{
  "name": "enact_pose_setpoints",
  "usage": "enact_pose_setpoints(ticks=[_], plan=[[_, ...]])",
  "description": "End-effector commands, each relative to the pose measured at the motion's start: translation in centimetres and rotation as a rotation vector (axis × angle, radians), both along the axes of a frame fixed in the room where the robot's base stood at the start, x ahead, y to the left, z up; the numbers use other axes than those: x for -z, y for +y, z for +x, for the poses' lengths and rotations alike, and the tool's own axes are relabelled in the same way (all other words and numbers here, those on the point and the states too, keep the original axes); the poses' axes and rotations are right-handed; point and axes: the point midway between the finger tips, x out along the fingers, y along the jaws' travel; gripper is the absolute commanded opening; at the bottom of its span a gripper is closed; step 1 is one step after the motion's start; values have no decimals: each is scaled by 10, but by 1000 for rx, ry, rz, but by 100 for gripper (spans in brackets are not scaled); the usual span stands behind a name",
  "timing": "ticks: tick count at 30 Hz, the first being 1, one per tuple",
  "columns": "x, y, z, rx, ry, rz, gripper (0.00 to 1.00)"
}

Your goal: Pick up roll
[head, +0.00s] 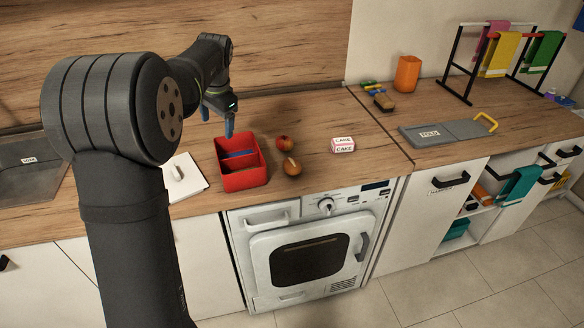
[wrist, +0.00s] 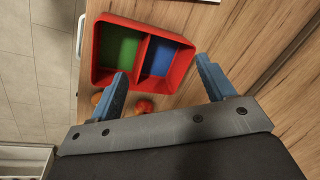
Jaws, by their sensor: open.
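A brown, rounded thing (head: 292,166), which looks like the roll, lies on the counter right of the red two-part bin (head: 243,181). A red apple-like fruit (head: 284,142) lies just behind it. My gripper (head: 217,122) is open and empty, above the counter behind the bin. In the wrist view, my gripper (wrist: 162,67) has its blue fingers wide apart, with the bin (wrist: 175,86) below and beyond them. Two orange-toned round things show near the left finger there, the likely roll (wrist: 97,98) and the likely fruit (wrist: 143,106); the finger partly covers them.
A cake box (head: 343,145) stands right of the fruit. A white board (head: 182,177) lies left of the bin. An orange cup (head: 408,73), a grey board (head: 447,132) and a towel rack (head: 500,60) stand farther right. The counter's front edge is close to the brown thing.

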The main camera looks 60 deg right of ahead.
Motion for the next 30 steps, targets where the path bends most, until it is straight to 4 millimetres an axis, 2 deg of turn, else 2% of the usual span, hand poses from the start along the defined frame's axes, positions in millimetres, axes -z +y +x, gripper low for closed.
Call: enact_pose_setpoints(ticks=[1,9,18,24,30], plan=[[0,-10,-18,133,-18,27,75],[1,-47,-102,859,-127,191,75],[2,-72,-195,1621,-259,395,75],[2,-78,-231,1922,-316,491,75],[12,-81,-235,1995,-329,519,75]])
